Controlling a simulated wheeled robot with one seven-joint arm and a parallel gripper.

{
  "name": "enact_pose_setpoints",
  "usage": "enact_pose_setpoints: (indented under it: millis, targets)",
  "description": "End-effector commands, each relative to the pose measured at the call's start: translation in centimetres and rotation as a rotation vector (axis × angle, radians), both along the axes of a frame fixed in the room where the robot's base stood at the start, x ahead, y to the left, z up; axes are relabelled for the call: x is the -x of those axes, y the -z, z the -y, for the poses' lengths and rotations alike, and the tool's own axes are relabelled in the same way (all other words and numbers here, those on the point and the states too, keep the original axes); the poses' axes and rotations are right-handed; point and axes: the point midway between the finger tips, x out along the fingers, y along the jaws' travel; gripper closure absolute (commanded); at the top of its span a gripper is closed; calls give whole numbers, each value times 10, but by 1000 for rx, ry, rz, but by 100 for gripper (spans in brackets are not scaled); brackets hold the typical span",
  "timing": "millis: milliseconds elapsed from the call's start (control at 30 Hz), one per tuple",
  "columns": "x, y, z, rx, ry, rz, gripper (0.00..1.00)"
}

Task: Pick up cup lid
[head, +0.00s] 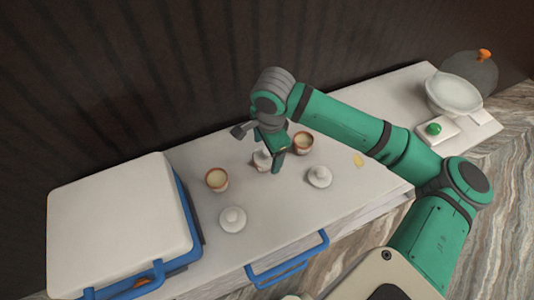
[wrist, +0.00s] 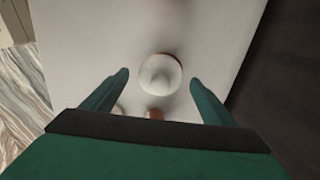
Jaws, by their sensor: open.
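My gripper (head: 271,163) is open over the middle of the white counter. In the wrist view a round white lid-like piece with a central knob (wrist: 159,73) lies between and just beyond my two spread fingertips (wrist: 159,80). A thin reddish-brown edge shows behind it, perhaps a cup beneath. In the head view a white piece (head: 261,160) shows beside my fingers, partly hidden by them. Two white knobbed lids lie on the counter, one at front left (head: 232,219) and one at right (head: 319,176). Two brown cups with pale contents stand at left (head: 217,179) and right (head: 303,143).
A large white box with blue sides (head: 120,220) stands at the left end of the counter (head: 285,220). A blue handle (head: 288,262) is on the counter's front. A white bowl (head: 453,95) and a green knob-like item (head: 434,129) are at far right. A dark wall stands behind.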

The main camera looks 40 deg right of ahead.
Motion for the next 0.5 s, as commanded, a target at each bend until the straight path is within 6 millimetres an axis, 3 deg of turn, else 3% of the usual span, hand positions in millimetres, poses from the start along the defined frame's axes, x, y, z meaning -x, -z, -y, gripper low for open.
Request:
enact_pose_setpoints:
  millis: [267, 467, 500]
  targets:
    - [0, 4, 2, 0, 3, 0, 21]
    - [0, 4, 1, 0, 3, 0, 64]
    - [0, 4, 1, 0, 2, 0, 64]
